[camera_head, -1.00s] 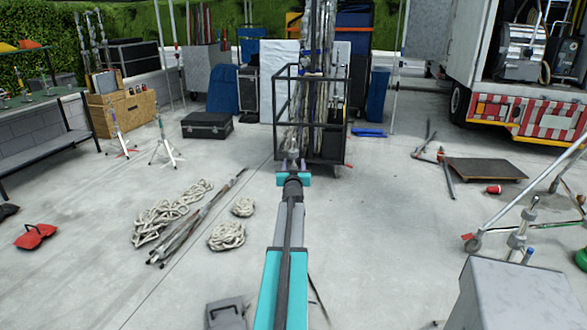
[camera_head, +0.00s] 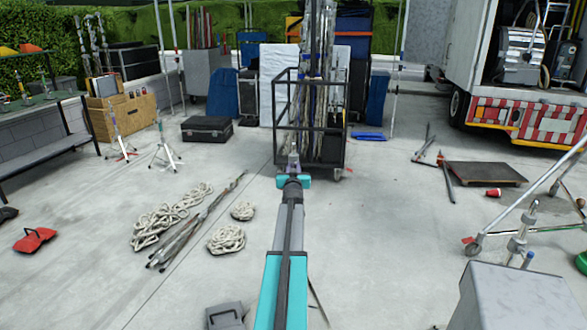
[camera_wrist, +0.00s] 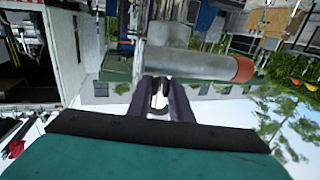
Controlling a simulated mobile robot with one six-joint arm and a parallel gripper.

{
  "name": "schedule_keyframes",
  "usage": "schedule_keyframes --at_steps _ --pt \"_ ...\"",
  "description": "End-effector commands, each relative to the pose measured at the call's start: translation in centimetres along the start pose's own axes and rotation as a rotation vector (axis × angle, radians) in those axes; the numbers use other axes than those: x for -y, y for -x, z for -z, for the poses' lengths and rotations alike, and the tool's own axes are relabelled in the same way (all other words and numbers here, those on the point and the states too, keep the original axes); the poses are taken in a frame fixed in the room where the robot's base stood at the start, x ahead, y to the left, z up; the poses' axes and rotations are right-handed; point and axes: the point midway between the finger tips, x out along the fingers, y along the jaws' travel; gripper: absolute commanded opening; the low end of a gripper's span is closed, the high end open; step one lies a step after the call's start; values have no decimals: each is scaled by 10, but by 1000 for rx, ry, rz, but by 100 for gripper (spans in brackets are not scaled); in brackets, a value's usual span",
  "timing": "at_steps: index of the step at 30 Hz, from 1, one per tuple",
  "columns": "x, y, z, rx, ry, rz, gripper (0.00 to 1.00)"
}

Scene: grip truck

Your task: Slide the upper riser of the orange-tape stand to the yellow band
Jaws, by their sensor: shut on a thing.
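My gripper (camera_head: 293,165) reaches straight out in front of me, before the dark cart. In the wrist view its dark fingers (camera_wrist: 162,98) are shut on a small pale metal part (camera_wrist: 159,96). A thick grey metal tube (camera_wrist: 195,64) with an orange end (camera_wrist: 243,69) lies across that view just beyond the fingertips. In the head view a small grey piece (camera_head: 293,149) shows at the gripper's tip; the rest of the stand is hard to pick out there. I cannot make out a yellow band.
A dark cage cart (camera_head: 341,148) with upright poles stands behind my gripper. Coiled ropes (camera_head: 227,239) and poles (camera_head: 195,220) lie on the floor at left. A flat dark board (camera_head: 487,174) and a grey box (camera_head: 515,300) are at right. Clear floor lies between.

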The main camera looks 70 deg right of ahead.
Motion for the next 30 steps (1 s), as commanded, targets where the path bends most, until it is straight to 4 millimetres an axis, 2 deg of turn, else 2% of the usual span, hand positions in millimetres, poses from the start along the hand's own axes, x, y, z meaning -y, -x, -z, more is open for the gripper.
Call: schedule_keyframes --at_steps 30 --pt "0 0 42 -8 0 2 0"
